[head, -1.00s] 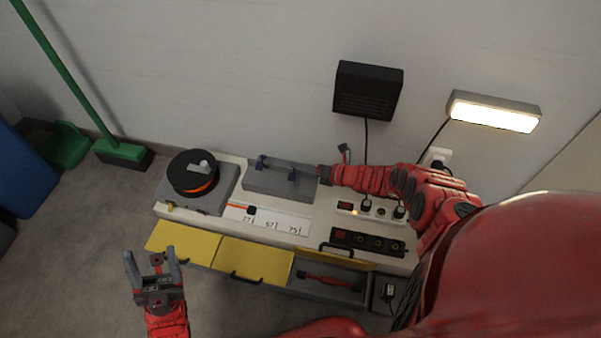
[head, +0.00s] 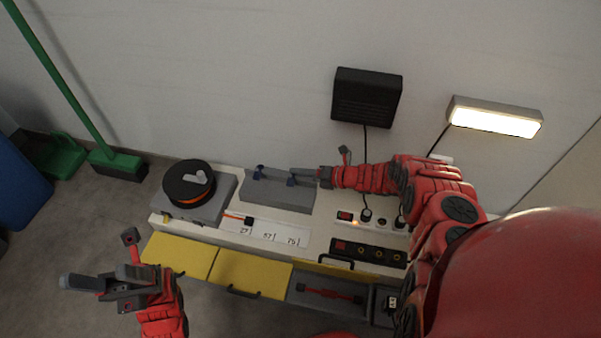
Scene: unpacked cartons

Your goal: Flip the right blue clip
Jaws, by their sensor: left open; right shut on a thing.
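Two small blue clips stand on a grey block (head: 275,200) at the back of the white bench: the left blue clip (head: 259,172) and the right blue clip (head: 291,181). My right gripper (head: 297,172) reaches in from the right, with its fingers at the right clip. It is shut on this clip, though the fingers are small here and partly hide the contact.
A black and orange spool (head: 188,183) stands left of the block. A white labelled strip (head: 265,231) lies in front. Yellow drawer lids (head: 250,275) and an open compartment with a red tool (head: 330,294) line the front.

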